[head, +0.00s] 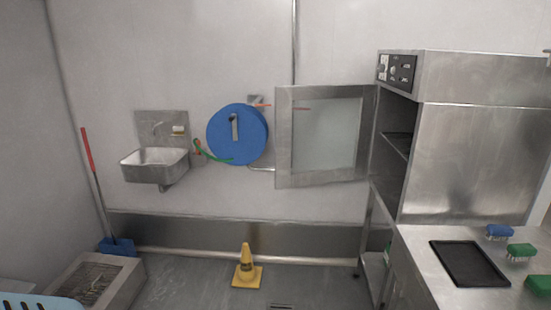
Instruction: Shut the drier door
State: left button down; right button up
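The drier (472,160) is a tall stainless steel cabinet on the right, with a control panel (397,70) at its top left. Its door (283,140) is a metal frame around a pale glass pane. The door stands wide open, joined at the cabinet's front edge and swung out to the left. The dark inside of the cabinet shows, with a shelf (397,144) in it. Neither of my grippers is in view.
A yellow cone (246,268) stands on open floor left of the drier. A blue hose reel (237,135) and steel sink (155,166) hang on the wall. A steel counter (415,260) with a black tray (468,263) and brushes (521,251) fills the lower right.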

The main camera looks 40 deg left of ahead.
aim_at(284, 95)
jog(key=i+j, duration=0.6)
jog(key=j, duration=0.25)
jog(key=i+j, duration=0.65)
jog(key=j, duration=0.2)
jog(key=i+j+z, duration=0.1)
jog(key=i+j, duration=0.5)
jog(key=j, duration=0.25)
jog(key=i+j, duration=0.3)
jog(key=j, duration=0.15)
jog(key=i+j, duration=0.3)
jog(key=j, duration=0.15)
